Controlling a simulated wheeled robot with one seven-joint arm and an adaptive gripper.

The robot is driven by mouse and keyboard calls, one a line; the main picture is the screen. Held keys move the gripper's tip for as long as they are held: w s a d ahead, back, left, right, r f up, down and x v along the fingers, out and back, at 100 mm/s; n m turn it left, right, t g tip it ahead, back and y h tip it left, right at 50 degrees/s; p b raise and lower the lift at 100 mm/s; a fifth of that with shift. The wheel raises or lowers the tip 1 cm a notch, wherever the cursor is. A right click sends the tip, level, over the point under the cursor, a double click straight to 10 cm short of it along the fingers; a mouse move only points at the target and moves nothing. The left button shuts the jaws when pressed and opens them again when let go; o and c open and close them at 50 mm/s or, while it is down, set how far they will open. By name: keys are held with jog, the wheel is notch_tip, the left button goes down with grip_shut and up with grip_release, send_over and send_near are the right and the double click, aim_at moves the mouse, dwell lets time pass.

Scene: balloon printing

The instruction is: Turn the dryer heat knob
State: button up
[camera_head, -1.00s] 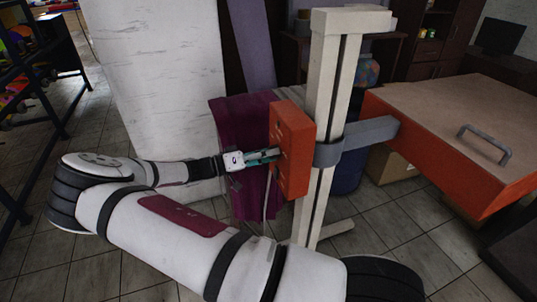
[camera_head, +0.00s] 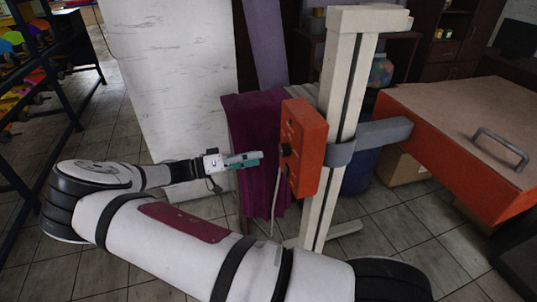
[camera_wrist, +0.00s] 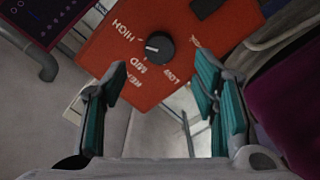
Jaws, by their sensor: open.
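The orange dryer control box (camera_head: 304,148) is mounted on a cream post. Its black heat knob (camera_wrist: 158,47) shows in the wrist view, with a white mark on its left half. White HIGH, MID and LOW labels lie around it; I cannot tell exactly which one the mark points at. In the head view the knob (camera_head: 286,150) sticks out from the box's left face. My gripper (camera_wrist: 161,75) is open and empty, its teal fingers spread wide. In the head view my gripper (camera_head: 260,158) is left of the knob, with a small gap between them.
A second black control (camera_wrist: 206,6) is partly visible at the wrist view's top edge. A cable (camera_head: 276,200) hangs below the box. A maroon cloth-like sheet (camera_head: 258,185) hangs behind my gripper. The orange dryer (camera_head: 450,140) with a grey handle is at right.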

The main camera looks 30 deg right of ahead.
jog(key=shift+v, duration=1.7)
jog(key=s+a+r+n+t+y, duration=0.3)
jog(key=s+r+n+y, duration=0.1)
jog(key=s+r, duration=0.4)
jog(key=s+a+r+n+t+y, duration=0.2)
jog(key=s+r+n+t+y, duration=0.2)
jog(key=s+r+y, duration=0.3)
jog(key=s+a+r+n+t+y, duration=0.3)
jog(key=s+r+y, duration=0.3)
jog(key=s+r, duration=0.3)
jog(key=shift+s+a+n, duration=0.3)
jog(key=shift+s+n, duration=0.2)
jog(key=shift+s, duration=1.55)
